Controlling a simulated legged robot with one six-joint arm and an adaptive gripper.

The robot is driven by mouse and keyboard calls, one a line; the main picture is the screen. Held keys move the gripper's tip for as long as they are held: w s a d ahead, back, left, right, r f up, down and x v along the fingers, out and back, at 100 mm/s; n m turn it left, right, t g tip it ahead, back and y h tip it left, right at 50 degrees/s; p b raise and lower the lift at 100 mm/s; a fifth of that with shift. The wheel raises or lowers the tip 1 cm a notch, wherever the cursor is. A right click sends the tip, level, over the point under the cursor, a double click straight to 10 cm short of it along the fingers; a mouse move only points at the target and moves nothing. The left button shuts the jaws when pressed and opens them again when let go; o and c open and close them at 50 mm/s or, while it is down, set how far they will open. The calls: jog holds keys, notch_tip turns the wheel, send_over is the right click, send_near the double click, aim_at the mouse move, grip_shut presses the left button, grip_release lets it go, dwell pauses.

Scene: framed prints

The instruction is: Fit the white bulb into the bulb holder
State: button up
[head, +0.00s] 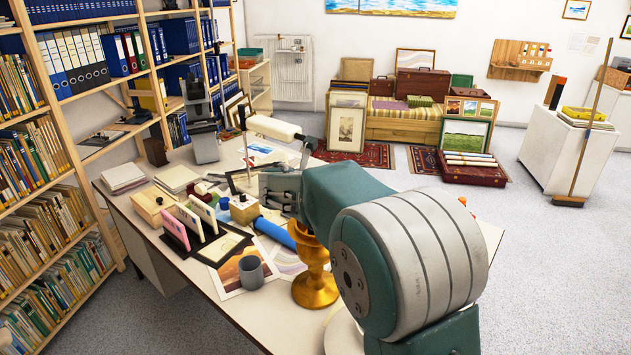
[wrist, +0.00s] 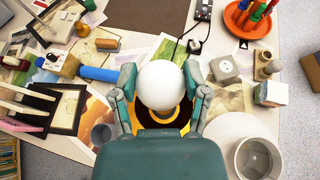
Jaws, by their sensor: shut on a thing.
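The white bulb (wrist: 161,84) is between the two fingers of my gripper (wrist: 160,76), seen from above in the wrist view. My gripper is shut on it. A gold, vase-shaped stand, which appears to be the bulb holder (head: 314,288), stands on the desk below my arm in the head view. In the wrist view, its gold and dark round top shows behind and below the bulb. The bulb overlaps it in that picture. My arm hides the bulb and the stand's top in the head view, so I cannot tell whether they touch.
A grey cup (head: 251,272), a blue cylinder (head: 275,232) and a rack of pink-edged cards (head: 189,222) lie left of the stand. A white mug (wrist: 258,158) and a wooden block with a socket (wrist: 223,69) are on its right. The desk is crowded.

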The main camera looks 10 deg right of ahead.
jog(key=shift+f, duration=4)
jog(key=o, duration=1.2)
jog(key=shift+c, duration=0.2)
jog(key=v, duration=1.2)
